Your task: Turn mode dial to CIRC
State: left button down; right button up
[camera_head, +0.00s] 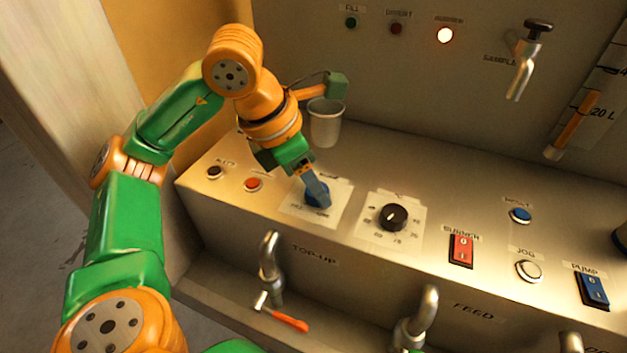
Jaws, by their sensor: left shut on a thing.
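Lettering shows along the plate's lower edge, too small to read surely. My right gripper is not in view.
A black knob (393,217) with a scale sits right of the dial. A red burner switch (461,249), a blue button (520,215) and a blue pump switch (593,289) lie further right. A grey cup (325,124) stands behind my gripper. Taps (270,258) project below.

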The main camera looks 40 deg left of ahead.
pick_arm(q)
jog(key=shift+c, duration=1.7)
grip_release()
jog(key=p+v, duration=0.2)
jog(key=v, duration=0.5)
jog(key=shift+a, duration=0.1)
